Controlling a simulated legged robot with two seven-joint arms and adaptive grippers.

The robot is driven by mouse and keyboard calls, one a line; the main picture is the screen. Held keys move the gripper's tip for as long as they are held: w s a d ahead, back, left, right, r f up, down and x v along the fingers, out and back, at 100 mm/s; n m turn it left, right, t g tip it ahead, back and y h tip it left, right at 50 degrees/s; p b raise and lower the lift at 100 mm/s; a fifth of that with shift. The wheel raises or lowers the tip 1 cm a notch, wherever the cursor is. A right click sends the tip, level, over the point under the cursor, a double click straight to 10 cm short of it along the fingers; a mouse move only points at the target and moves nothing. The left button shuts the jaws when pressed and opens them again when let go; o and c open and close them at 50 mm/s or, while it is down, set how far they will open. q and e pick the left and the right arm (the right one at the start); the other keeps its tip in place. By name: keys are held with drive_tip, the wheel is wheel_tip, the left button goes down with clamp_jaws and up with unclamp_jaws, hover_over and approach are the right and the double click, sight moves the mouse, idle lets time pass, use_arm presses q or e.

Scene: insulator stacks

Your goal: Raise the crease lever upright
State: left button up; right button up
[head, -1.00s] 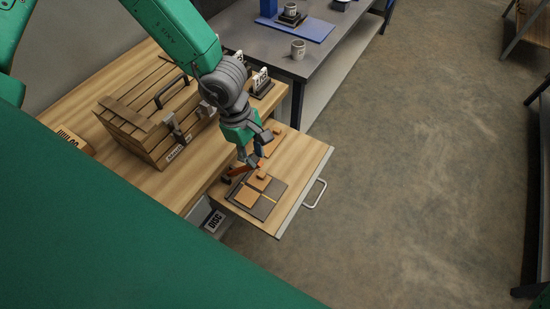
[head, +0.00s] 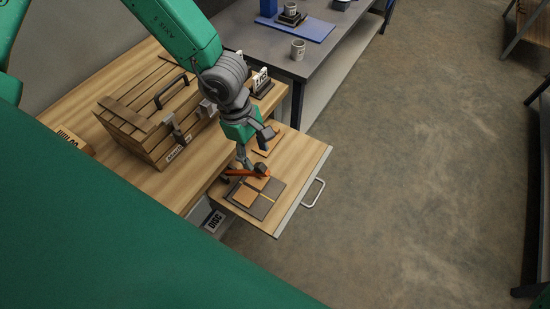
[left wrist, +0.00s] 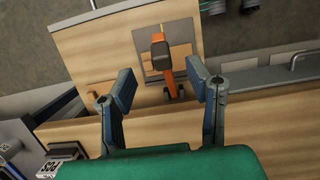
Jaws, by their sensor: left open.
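The crease lever (head: 243,172) is an orange arm with a dark knob at its end. It lies low over the dark square plate (head: 267,208) on the pulled-out wooden board, pivot end towards the left. In the left wrist view the lever (left wrist: 166,70) points away from me, its dark knob nearest the camera. My left gripper (head: 256,147) is over the board just behind the lever. In the left wrist view its open fingers (left wrist: 160,82) stand on either side of the lever, apart from it as far as I can tell. My right gripper is out of view.
The board has a metal handle (head: 314,194) at its front edge. A slatted wooden crate (head: 139,128) with a black handle stands on the bench to the left. An orange-brown piece (head: 270,141) lies on the board behind.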

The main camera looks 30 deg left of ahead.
use_arm(q)
drive_tip(key=d+r, duration=0.3)
drive_tip(key=d, duration=0.1)
drive_tip(key=shift+d+r, duration=0.4)
drive_tip(key=shift+s, duration=0.15)
idle(0.5)
